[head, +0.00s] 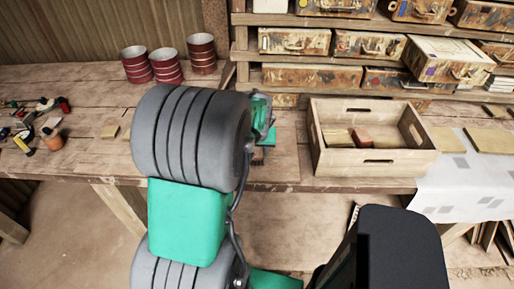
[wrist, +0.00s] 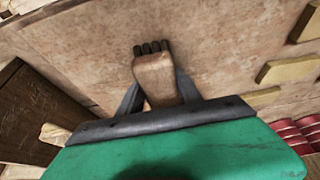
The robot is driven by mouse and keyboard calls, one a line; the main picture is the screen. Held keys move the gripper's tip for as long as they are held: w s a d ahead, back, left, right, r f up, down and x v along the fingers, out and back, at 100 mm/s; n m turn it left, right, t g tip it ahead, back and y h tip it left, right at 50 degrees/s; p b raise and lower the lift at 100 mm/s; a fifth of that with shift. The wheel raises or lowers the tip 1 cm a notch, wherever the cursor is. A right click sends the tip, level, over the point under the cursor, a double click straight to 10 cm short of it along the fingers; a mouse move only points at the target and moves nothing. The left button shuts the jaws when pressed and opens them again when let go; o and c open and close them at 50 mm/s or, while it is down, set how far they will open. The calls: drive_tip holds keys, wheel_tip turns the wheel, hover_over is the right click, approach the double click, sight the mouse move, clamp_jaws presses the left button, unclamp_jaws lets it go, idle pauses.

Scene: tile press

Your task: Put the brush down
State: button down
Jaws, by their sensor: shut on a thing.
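The brush (wrist: 155,76) has a pale wooden body with a row of dark bristles at its far end. It is between the two grey fingers of my gripper (wrist: 159,88) in the wrist view, and the gripper is shut on it. The bristles point away from the gripper over the wooden workbench (wrist: 90,45). I cannot tell whether the brush touches the bench top. In the head view my arm hides most of the gripper (head: 262,135), left of the wooden crate, and the brush is not clear there.
The wooden crate (head: 373,170) holds a reddish block and other pieces. Red tins (head: 166,67) stand at the back left. Small bottles (head: 52,139) lie at the far left. Flat tiles (head: 489,140) lie right of the crate near a white sheet (head: 455,187). Shelves with cases (head: 295,41) rise behind.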

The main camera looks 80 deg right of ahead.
drive_tip(key=shift+f, duration=0.3)
drive_tip(key=c, duration=0.8)
unclamp_jaws()
drive_tip(key=shift+s, duration=0.1)
drive_tip(key=shift+c, duration=0.2)
drive_tip(key=shift+a, duration=0.1)
drive_tip(key=shift+f, duration=0.1)
